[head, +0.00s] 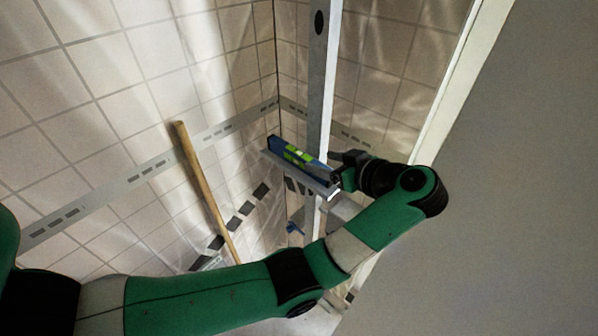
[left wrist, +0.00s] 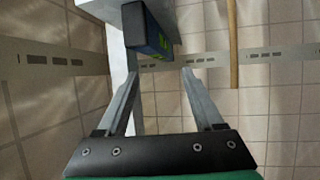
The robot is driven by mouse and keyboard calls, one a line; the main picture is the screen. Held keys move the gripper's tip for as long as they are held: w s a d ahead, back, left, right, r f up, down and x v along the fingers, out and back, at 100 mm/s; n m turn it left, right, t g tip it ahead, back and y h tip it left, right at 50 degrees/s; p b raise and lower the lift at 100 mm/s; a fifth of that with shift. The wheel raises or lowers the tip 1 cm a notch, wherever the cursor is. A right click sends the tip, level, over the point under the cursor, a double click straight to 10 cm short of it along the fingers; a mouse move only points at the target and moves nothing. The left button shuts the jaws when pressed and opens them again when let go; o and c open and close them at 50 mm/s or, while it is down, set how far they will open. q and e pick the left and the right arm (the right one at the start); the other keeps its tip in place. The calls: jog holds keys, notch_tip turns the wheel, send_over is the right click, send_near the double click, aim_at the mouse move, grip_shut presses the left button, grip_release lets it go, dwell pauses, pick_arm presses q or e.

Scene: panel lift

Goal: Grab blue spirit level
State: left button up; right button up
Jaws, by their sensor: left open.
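The blue spirit level (head: 288,150), with yellow-green parts along it, lies on a narrow pale ledge (head: 283,168) at the upright metal post. In the left wrist view the level (left wrist: 155,38) shows end-on, at the top centre. My left gripper (head: 335,172) is at the right end of the level in the head view. In the left wrist view its two fingers (left wrist: 160,72) are spread, with nothing held between them. The level appears just beyond the fingertips; I cannot tell whether they touch. My right gripper is not in view.
The metal post (head: 318,75) stands close to my left gripper. A wooden handle (head: 205,190) leans against the tiled wall (head: 110,70) at left. A slotted metal strip (head: 150,170) runs along the wall. A plain grey surface (head: 510,200) fills the right side.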

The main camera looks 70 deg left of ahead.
aim_at(300, 154)
pick_arm(q)
jog(key=x, duration=0.3)
jog(key=shift+a, duration=0.2)
jog(key=b+x, duration=0.1)
jog(key=x, duration=0.4)
jog(key=shift+a, duration=0.1)
grip_shut()
dwell(1.1)
